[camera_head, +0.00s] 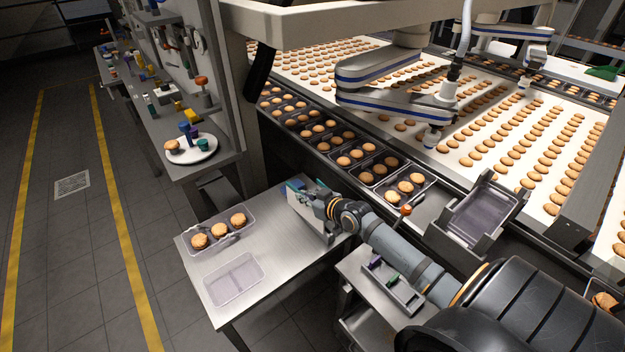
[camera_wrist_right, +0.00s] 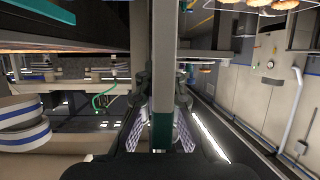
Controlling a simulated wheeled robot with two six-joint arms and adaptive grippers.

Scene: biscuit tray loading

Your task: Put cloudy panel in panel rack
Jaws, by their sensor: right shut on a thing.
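My right gripper (camera_head: 308,197) reaches over the right end of the metal table in the head view. It is shut on a thin flat panel, seen nearly edge-on as a grey upright strip with a teal part (camera_wrist_right: 162,132) between the fingers in the right wrist view. In the head view only a little of the panel and its teal edge (camera_head: 294,186) shows at the fingertips. A grey rack-like holder (camera_head: 312,222) stands under and beside the gripper, partly hidden by it. I cannot tell whether the panel touches it. The panel's cloudiness cannot be made out. My left gripper is out of view.
On the metal table (camera_head: 272,270) are a clear tray of biscuits (camera_head: 188,240) and an empty clear tray (camera_head: 236,279). A grey holder (camera_head: 490,208) with a dark tray stands by the conveyor (camera_head: 470,130). A small grey bin (camera_head: 395,287) sits below my right arm.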

